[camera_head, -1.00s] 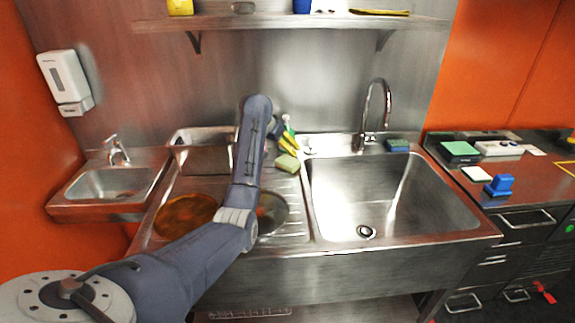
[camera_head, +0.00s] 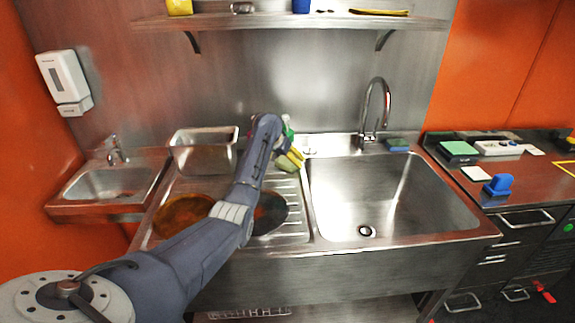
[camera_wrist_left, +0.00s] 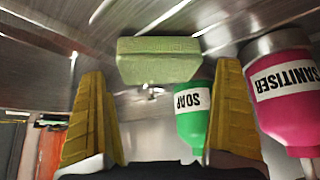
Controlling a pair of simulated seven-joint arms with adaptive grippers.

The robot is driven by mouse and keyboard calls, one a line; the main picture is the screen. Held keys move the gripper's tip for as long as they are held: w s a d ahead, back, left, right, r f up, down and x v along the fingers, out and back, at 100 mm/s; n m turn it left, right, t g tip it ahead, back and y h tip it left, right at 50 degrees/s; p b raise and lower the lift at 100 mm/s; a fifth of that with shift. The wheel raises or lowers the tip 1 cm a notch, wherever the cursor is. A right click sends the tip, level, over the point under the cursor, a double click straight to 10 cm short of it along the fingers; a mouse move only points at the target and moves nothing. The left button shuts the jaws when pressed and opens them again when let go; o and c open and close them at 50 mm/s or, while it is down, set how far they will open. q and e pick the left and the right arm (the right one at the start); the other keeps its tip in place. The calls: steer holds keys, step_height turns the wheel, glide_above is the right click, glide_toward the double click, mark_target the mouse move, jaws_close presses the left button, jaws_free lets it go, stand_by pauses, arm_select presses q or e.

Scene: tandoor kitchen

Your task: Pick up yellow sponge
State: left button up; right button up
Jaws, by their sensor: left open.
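The yellow sponge (camera_head: 284,166) is a pale yellow-green block on the ribbed drainboard near the back of the sink. In the left wrist view the sponge (camera_wrist_left: 158,60) shows whole, just beyond the fingertips. My left gripper (camera_head: 295,157), with yellow fingers, is close to the sponge and partly covers it in the head view. In the left wrist view the gripper (camera_wrist_left: 162,75) is open, with one finger to each side of the sponge's line; I cannot tell whether they touch it. My right gripper is not in view.
A green soap bottle (camera_wrist_left: 193,118) and a pink sanitiser bottle (camera_wrist_left: 283,95) stand close by in the left wrist view. A large sink basin (camera_head: 390,200) is to the right, and a metal pan (camera_head: 204,158) to the left. A blue-green sponge (camera_head: 397,145) lies behind the basin.

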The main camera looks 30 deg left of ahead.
mark_target(287, 161)
arm_select(q)
steer(key=shift+x, duration=1.25)
steer(key=shift+c, duration=0.6)
steer(key=c, duration=0.4)
steer(key=shift+c, duration=0.2)
steer(key=shift+r, duration=0.1)
steer(key=shift+s+d+r, duration=0.15)
steer(key=shift+r, duration=0.4)
step_height(287, 161, up, 6)
steer(key=shift+f, duration=0.2)
steer(key=s+d, duration=0.4)
steer(key=s, duration=0.1)
steer(key=s+d, duration=0.3)
steer(key=s, duration=0.2)
steer(key=s+d, duration=0.4)
steer(key=s, duration=0.1)
steer(key=shift+s+d, duration=0.35)
